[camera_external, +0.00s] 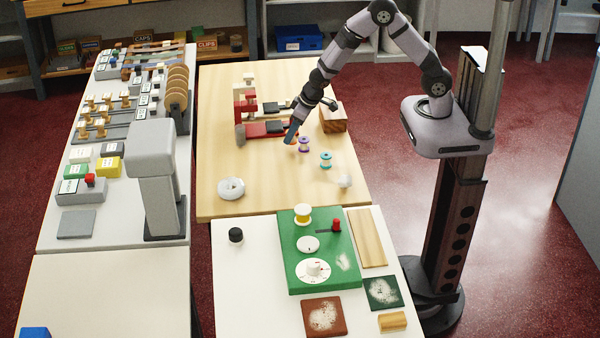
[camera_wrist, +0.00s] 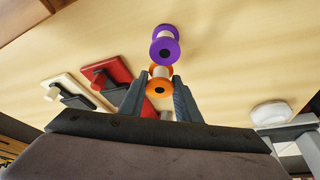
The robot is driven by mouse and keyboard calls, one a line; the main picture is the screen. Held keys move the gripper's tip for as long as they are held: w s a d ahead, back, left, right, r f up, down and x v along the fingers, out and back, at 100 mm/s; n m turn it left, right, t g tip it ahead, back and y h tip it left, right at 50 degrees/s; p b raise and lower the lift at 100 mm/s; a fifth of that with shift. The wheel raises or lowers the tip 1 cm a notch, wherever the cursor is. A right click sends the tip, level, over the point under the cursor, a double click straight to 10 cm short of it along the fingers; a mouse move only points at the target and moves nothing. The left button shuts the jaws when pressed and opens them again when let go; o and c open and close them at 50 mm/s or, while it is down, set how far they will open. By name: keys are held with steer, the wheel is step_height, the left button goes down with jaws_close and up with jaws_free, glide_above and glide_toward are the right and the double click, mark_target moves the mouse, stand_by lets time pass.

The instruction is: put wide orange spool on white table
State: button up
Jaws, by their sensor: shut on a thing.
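The orange spool (camera_wrist: 159,88) sits between my gripper's fingers in the wrist view, with a pale core and orange flanges. My gripper (camera_wrist: 160,96) is shut on it. In the external view my gripper (camera_external: 291,137) is low over the wooden table, and it mostly hides the orange spool. A purple spool (camera_wrist: 165,46) is just beyond the orange one; it also shows in the external view (camera_external: 304,144). The white table (camera_external: 240,290) is at the front, bearing a green board. I cannot tell whether the orange spool touches the wooden surface.
A teal spool (camera_external: 326,160) stands right of the purple one. A red stand (camera_external: 246,108) and a wooden block (camera_external: 333,118) are nearby. On the white table, a yellow-and-white spool (camera_external: 303,215) stands on the green board (camera_external: 298,258), and a black knob (camera_external: 236,235) is left. The front-left area is clear.

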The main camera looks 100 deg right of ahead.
step_height(320, 180, up, 8)
steer(key=shift+f+p, duration=0.1)
steer(key=shift+p, duration=0.3)
steer(key=shift+n, duration=0.4)
steer(key=shift+a+n+y, duration=0.15)
steer(key=shift+n+y, duration=0.15)
steer(key=shift+n, duration=0.3)
steer(key=shift+s+a+f+n+y, duration=0.15)
steer(key=shift+s+a+f+n, duration=0.25)
steer(key=shift+s, duration=0.2)
steer(key=shift+s+a+f+n+y, duration=0.15)
steer(key=shift+s+a+f+n, duration=0.2)
steer(key=shift+s+f, duration=0.15)
steer(key=s+a+r+n, duration=0.1)
steer(key=a+r, duration=0.1)
steer(key=a, duration=0.3)
steer(key=s+a+r+n, duration=0.1)
steer(key=s+a+r, duration=0.1)
steer(key=a, duration=0.3)
steer(key=shift+y, duration=0.4)
steer(key=s+f, duration=0.2)
steer(key=f, duration=0.1)
steer(key=s+f, duration=0.1)
steer(key=f, duration=0.1)
steer(key=shift+s, duration=0.35)
steer(key=shift+t, duration=0.3)
